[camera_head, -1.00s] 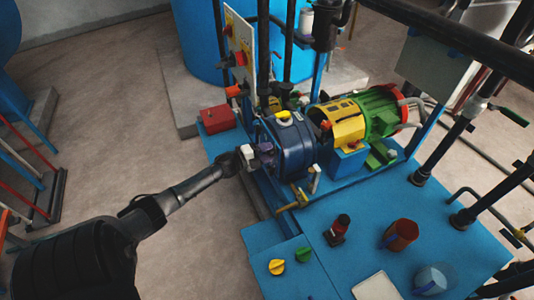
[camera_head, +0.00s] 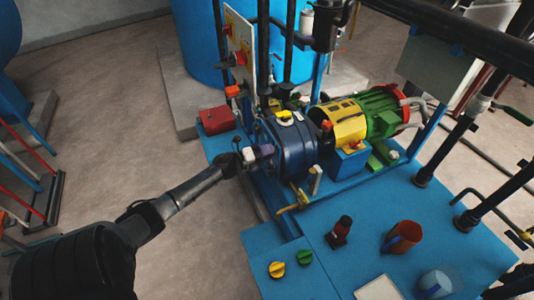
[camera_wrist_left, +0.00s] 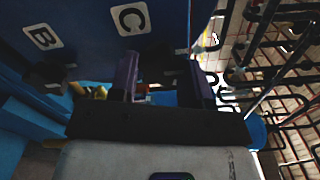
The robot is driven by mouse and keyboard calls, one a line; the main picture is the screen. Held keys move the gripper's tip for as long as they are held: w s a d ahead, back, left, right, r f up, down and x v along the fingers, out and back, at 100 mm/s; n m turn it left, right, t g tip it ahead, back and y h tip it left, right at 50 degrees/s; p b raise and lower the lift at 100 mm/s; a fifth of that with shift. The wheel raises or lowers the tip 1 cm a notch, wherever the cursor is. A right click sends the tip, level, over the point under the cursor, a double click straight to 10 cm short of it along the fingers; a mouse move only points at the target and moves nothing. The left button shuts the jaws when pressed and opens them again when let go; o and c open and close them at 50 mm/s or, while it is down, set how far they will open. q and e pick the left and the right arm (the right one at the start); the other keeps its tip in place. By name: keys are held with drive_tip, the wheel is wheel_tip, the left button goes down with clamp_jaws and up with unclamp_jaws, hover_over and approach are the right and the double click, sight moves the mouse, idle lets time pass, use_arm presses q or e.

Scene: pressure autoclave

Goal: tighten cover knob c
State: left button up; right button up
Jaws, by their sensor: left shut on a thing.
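The blue round cover (camera_head: 288,148) of the machine stands on the blue bench, and my left gripper (camera_head: 265,150) reaches its left side. In the left wrist view the cover face (camera_wrist_left: 88,25) fills the top, with white labels "B" and "C" (camera_wrist_left: 131,18). The purple fingers of my left gripper (camera_wrist_left: 162,78) stand on either side of the dark knob C (camera_wrist_left: 160,62) below the "C" label, shut on it. The knob is dim and partly hidden. Another dark knob (camera_wrist_left: 48,72) sits below the "B" label. My right gripper is not in view.
A yellow and green motor (camera_head: 375,112) stands right of the cover. A red box (camera_head: 217,119) lies behind my left gripper.

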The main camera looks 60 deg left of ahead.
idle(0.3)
use_arm(q)
drive_tip(key=o, duration=0.9)
drive_tip(key=s, duration=0.4)
drive_tip(key=s+a+p, duration=0.1)
drive_tip(key=s, duration=0.8)
drive_tip(key=shift+s+a+p, duration=0.3)
drive_tip(key=shift+s+p, duration=0.05)
drive_tip(key=shift+s, duration=0.05)
